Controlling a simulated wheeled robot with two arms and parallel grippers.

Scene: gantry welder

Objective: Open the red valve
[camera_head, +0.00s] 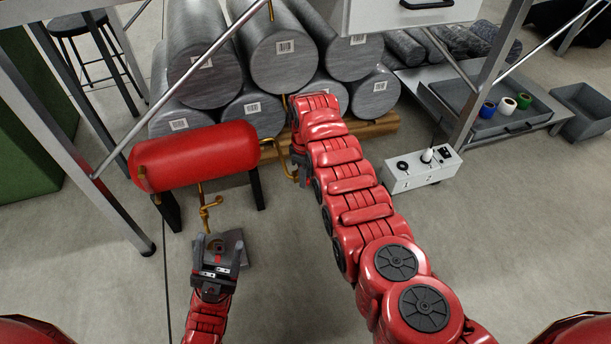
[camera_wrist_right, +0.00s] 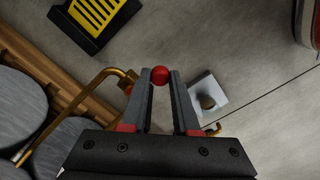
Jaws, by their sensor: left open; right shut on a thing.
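The red valve's round knob (camera_wrist_right: 160,75) shows in the right wrist view between the fingertips of my right gripper (camera_wrist_right: 159,80), which is shut on it. A brass pipe (camera_wrist_right: 90,97) runs up beside the left finger. In the head view my right gripper (camera_head: 300,173) is at the brass pipe (camera_head: 272,144) right of the red tank (camera_head: 195,156); my arm partly hides it and the knob cannot be made out. My left gripper (camera_head: 218,252) is open and empty, low in front of the tank, below a brass tap (camera_head: 206,211).
Large grey cylinders (camera_head: 206,75) are stacked behind the tank on wooden beams (camera_head: 372,128). A grey square block (camera_head: 236,248) with a hole lies on the floor by my left gripper. A white socket box (camera_head: 425,171) stands to the right. The front right floor is clear.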

